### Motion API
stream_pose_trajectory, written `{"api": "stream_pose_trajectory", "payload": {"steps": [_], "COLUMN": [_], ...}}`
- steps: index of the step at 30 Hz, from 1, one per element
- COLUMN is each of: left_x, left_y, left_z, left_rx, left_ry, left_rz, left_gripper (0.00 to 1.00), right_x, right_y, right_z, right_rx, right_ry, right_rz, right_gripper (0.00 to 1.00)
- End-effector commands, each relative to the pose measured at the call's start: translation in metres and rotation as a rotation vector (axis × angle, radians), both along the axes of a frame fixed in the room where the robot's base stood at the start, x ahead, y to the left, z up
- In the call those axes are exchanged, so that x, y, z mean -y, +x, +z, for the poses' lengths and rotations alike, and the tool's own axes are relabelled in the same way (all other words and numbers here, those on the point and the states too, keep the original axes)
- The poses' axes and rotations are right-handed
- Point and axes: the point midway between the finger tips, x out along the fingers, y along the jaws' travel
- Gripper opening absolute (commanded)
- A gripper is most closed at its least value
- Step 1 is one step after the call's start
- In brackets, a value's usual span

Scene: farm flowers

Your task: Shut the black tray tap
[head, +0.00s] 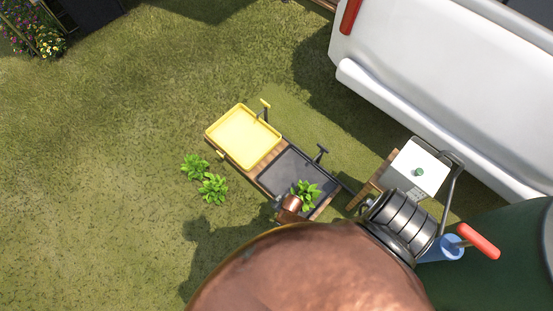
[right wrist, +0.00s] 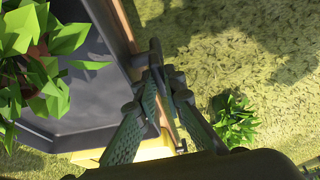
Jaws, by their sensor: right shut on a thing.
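The black tray (head: 290,166) sits on a wooden bench, with a leafy potted plant (head: 306,191) in it. A dark tap (right wrist: 155,50) comes off the tray's edge in the right wrist view. My right gripper (right wrist: 165,80) is at this tap, its green ridged fingers closed on the dark tap part. The fingers hide much of the tap, so I cannot tell how far its handle is turned. In the head view this spot is mostly hidden by a brown pot-like thing (head: 292,203) and a large brown shape. My left gripper is not in view.
A yellow tray (head: 243,137) stands beside the black one. Leafy plants (head: 212,188) grow in the grass to its left. A large copper-brown rounded shape (head: 310,275) blocks the bottom of the head view.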

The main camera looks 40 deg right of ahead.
Motion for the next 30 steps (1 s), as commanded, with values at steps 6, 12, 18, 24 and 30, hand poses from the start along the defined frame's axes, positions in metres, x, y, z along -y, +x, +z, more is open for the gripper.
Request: {"api": "stream_pose_trajectory", "payload": {"steps": [6,12,18,24,30], "left_x": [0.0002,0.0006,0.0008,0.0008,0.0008], "left_y": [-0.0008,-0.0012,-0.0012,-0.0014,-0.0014], "left_z": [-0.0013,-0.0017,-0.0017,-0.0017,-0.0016], "left_rx": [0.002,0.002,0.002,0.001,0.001], "left_ry": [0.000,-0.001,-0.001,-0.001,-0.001], "left_rz": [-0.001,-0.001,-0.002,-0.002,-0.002], "left_gripper": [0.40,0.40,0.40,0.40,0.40], "right_x": [-0.0013,-0.0009,-0.0009,-0.0005,-0.0001], "right_y": [-0.0003,-0.0002,0.0001,0.0003,0.0003], "right_z": [-0.0003,-0.0004,-0.0001,0.0000,0.0000], "right_rx": [0.000,0.000,0.001,0.001,0.001], "right_ry": [0.001,0.001,0.002,0.001,0.000], "right_rz": [-0.032,-0.036,-0.036,-0.035,-0.035], "right_gripper": [0.00,0.00,0.11,0.24,0.27]}}
